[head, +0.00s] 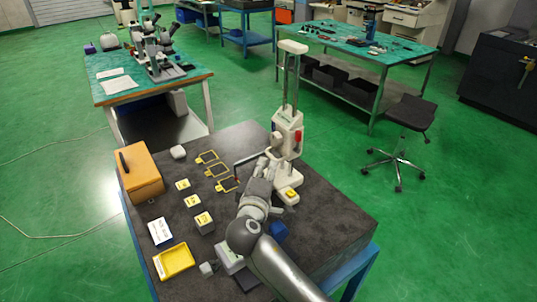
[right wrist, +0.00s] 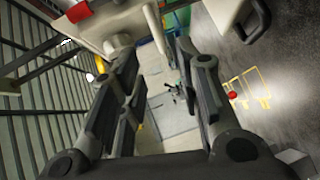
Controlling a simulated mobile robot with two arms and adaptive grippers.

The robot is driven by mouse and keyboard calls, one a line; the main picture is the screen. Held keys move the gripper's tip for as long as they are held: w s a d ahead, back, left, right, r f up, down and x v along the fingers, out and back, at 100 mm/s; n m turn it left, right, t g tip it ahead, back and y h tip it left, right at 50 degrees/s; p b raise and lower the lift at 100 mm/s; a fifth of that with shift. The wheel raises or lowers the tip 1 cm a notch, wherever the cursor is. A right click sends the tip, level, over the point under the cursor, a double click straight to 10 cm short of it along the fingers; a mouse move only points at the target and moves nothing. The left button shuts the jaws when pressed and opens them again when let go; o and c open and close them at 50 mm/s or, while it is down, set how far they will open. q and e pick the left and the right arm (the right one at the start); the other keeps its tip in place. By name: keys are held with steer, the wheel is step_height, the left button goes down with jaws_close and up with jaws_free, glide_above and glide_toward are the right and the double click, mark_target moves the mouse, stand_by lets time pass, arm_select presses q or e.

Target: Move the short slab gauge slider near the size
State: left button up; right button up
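The white height gauge (head: 291,90) stands at the table's far right edge, with twin upright rails. Its slider (head: 287,132) is low on the rails and carries red and blue parts. A dark bent arm (head: 248,157) reaches left from it. A red tip (right wrist: 232,95) shows in the right wrist view. A pale block with a yellow top (head: 289,194) sits by the gauge's foot. Grey slabs with yellow labels (head: 204,222) stand left of centre. My right gripper (head: 267,165) is beside the gauge's lower part; in the wrist view its fingers (right wrist: 162,88) are apart, with no object clearly held. My left gripper is out of view.
Yellow outlines (head: 215,170) mark the dark tabletop (head: 325,215). An orange case (head: 140,173), a white card (head: 160,231) and a yellow tray (head: 174,261) lie along the left side. A stool (head: 411,112) and other benches stand beyond on the green floor.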

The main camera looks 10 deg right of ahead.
mark_target(271, 156)
steer(key=p+x, duration=0.1)
steer(key=x, duration=0.4)
steer(key=shift+w, duration=0.15)
steer(key=x, duration=0.2)
steer(key=shift+w+d+f+p, duration=0.1)
steer(key=shift+w+p, duration=0.2)
steer(key=shift+w, duration=0.05)
steer(key=shift+w+f, duration=0.1)
steer(key=shift+c, duration=0.4)
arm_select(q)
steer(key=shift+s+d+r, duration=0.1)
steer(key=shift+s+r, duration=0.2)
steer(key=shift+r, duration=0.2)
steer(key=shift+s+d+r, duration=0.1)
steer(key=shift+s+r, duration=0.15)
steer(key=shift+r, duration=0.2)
arm_select(e)
jaws_close()
